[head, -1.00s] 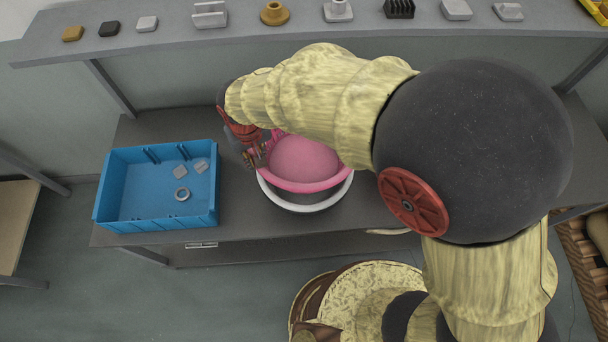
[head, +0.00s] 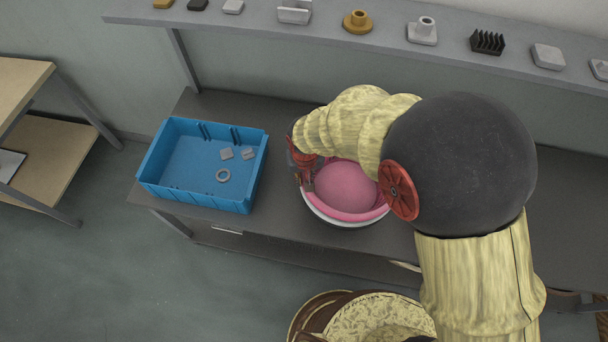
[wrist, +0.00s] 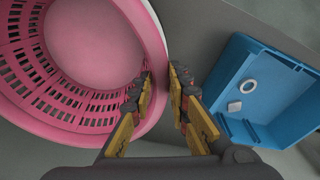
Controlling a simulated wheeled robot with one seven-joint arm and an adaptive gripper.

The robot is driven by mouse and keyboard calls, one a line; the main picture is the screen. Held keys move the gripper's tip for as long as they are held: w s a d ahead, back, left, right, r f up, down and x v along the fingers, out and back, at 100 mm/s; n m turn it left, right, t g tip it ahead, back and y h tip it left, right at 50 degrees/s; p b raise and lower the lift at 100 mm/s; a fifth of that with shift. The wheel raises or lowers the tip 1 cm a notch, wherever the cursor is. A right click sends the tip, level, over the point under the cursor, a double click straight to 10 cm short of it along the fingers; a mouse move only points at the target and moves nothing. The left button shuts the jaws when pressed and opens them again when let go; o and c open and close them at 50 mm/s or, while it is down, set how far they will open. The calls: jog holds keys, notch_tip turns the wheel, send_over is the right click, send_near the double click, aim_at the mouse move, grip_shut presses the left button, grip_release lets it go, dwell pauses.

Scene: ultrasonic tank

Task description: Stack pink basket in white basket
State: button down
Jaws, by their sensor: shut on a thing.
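The pink basket (head: 346,187) sits within the rim of the white basket (head: 345,221) on the dark workbench in the head view. Only the white basket's front rim shows; the rest is hidden by the pink basket and my arm. My gripper (head: 305,181) is at the left side of the pink basket. In the wrist view, my gripper (wrist: 161,88) is shut on the rim of the pink basket (wrist: 95,40), with a finger on each side of the wall. Whether the pink basket rests fully on the white one cannot be told.
A blue bin (head: 203,166) with a ring and small grey blocks stands left of the baskets; it also shows in the wrist view (wrist: 262,95). A shelf (head: 400,45) with several small parts runs behind. Bench space between bin and baskets is clear.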

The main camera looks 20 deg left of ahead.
jog(key=c, duration=1.7)
grip_release()
jog(key=shift+r, duration=0.1)
jog(key=r, duration=0.4)
jog(key=s+r, duration=0.1)
jog(key=r, duration=0.3)
jog(key=d+r+p, duration=0.1)
jog(key=r, duration=0.3)
jog(key=shift+s, duration=0.25)
jog(key=shift+f, duration=0.1)
